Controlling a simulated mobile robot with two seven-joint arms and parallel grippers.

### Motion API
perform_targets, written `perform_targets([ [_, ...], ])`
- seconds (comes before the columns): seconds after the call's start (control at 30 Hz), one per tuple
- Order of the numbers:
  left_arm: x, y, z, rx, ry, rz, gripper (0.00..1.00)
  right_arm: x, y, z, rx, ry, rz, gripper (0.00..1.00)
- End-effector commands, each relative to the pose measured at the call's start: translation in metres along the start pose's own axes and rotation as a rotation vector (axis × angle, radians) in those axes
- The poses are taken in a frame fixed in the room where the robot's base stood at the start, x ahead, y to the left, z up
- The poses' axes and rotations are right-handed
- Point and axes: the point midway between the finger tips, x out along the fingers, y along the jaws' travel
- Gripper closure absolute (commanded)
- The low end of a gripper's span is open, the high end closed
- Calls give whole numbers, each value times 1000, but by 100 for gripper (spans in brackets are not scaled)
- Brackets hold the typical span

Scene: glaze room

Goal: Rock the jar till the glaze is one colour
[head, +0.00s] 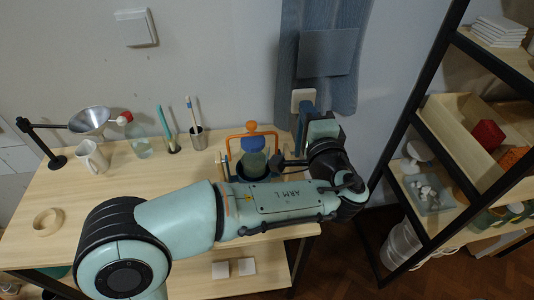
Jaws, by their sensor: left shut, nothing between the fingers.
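A jar (253,163) with greenish contents and a blue lid (253,143) stands upright in a dark cradle with an orange frame (231,146) and an orange knob on top. It is on the wooden table, right of centre. The glaze's evenness is too small to judge. My right gripper is not in view.
A black-framed shelf (421,122) stands at right. A blue-grey cloth (326,55) hangs behind.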

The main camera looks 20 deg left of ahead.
Motion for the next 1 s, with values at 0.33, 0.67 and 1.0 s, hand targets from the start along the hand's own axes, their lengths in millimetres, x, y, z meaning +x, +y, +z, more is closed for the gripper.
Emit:
perform_targets([
  [0.33, 4, 0, 0, 0, -1, 0, 100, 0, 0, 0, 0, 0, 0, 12],
  [0.67, 18, 2, 0, -1, -2, 0, 100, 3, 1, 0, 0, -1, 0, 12],
  [1.0, 36, 3, 0, 1, 0, 0, 100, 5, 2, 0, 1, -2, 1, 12],
])
